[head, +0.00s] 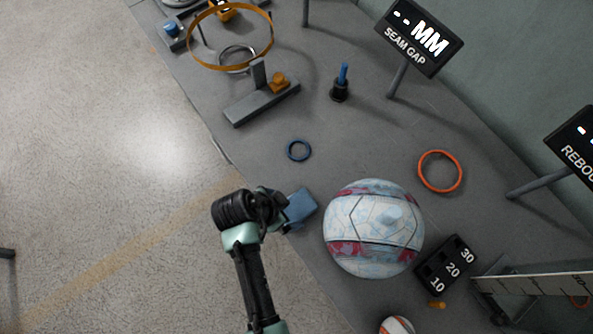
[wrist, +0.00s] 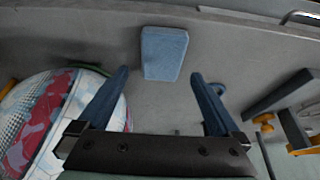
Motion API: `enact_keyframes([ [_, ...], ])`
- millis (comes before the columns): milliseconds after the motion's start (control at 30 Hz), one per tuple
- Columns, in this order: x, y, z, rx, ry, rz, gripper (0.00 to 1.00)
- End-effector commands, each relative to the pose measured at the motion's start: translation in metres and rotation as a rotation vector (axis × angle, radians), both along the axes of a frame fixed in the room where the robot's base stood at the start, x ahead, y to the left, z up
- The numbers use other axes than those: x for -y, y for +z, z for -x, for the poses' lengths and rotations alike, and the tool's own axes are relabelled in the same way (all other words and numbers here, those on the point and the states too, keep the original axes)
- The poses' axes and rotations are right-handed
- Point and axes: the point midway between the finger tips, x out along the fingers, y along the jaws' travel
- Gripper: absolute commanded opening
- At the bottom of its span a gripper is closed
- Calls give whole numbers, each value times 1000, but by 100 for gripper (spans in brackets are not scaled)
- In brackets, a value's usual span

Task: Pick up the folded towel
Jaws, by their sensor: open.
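The folded towel (head: 301,206) is a flat blue block on the grey table near its front edge, left of the large ball. In the head view my gripper (head: 283,212) is over its left side and hides part of it. In the wrist view the towel (wrist: 163,53) lies at the top middle, whole and flat. My gripper (wrist: 160,88) is open there, its two blue fingers spread wide on either side below the towel, with nothing between them. I cannot tell the exact height of the fingers above the table.
A large patterned ball (head: 373,228) stands right of the towel; in the wrist view the ball (wrist: 62,120) is close by the left finger. A dark blue ring (head: 299,150), an orange ring (head: 440,171) and a grey stand (head: 262,100) are also on the table.

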Motion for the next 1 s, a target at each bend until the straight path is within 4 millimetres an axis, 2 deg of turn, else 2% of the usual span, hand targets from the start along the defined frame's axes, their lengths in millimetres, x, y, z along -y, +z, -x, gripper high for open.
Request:
enact_keyframes([
  [267, 4, -17, -4, -2, 1, 0, 100],
  [600, 13, -55, -13, 1, 0, -1, 100],
  [900, 14, -58, -14, 1, 1, -2, 100],
  [1000, 14, -58, -14, 1, 1, -2, 84],
])
